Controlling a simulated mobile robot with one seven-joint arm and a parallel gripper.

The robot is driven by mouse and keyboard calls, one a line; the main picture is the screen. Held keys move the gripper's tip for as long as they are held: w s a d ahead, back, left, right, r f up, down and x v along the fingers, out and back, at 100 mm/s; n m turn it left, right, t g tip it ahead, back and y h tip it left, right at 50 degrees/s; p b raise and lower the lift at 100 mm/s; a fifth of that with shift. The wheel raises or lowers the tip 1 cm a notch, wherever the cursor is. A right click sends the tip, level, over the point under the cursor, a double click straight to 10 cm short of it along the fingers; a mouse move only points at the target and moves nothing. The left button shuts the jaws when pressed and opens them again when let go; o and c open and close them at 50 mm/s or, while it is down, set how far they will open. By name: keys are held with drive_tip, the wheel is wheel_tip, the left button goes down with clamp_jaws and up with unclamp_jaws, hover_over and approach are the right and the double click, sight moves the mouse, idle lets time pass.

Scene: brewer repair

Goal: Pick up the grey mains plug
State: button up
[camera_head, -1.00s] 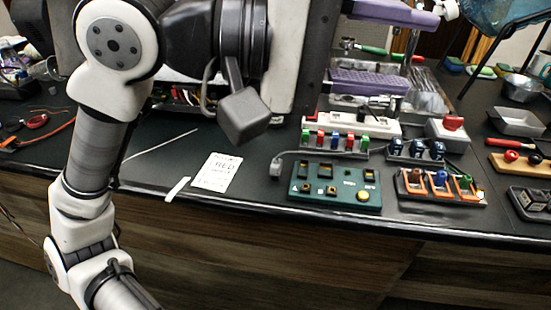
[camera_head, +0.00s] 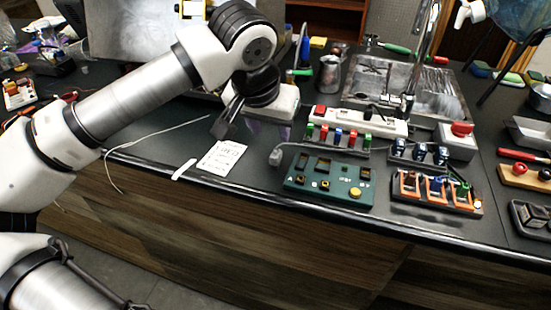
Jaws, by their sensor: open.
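The grey mains plug (camera_head: 275,157) is a small block lying on the dark bench top, at the end of a grey cable, just left of the green board (camera_head: 327,180). My gripper (camera_head: 264,132) points down behind the plug in the picture, with a white hand and purplish fingers. It is open and holds nothing I can see. Its fingers are partly hidden behind my dark wrist parts. The plug shows just below the fingers in the picture; I cannot tell the height between them.
A printed card (camera_head: 221,158) lies left of the plug. A row of coloured connectors (camera_head: 338,137), a white power strip (camera_head: 372,122) and an orange-fronted tray (camera_head: 436,190) stand to the right. A thin pale wire (camera_head: 160,133) lies to the left. The bench's front edge runs close by.

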sight(276, 153)
drive_tip(key=shift+s+p+x, duration=0.1)
drive_tip(key=shift+p+x, duration=0.4)
drive_tip(key=shift+x, duration=1.65)
drive_tip(key=shift+s+p+x, duration=0.15)
drive_tip(key=shift+p+x, duration=0.35)
drive_tip(key=shift+x, duration=1.65)
drive_tip(key=shift+a+f, duration=0.1)
clamp_jaws()
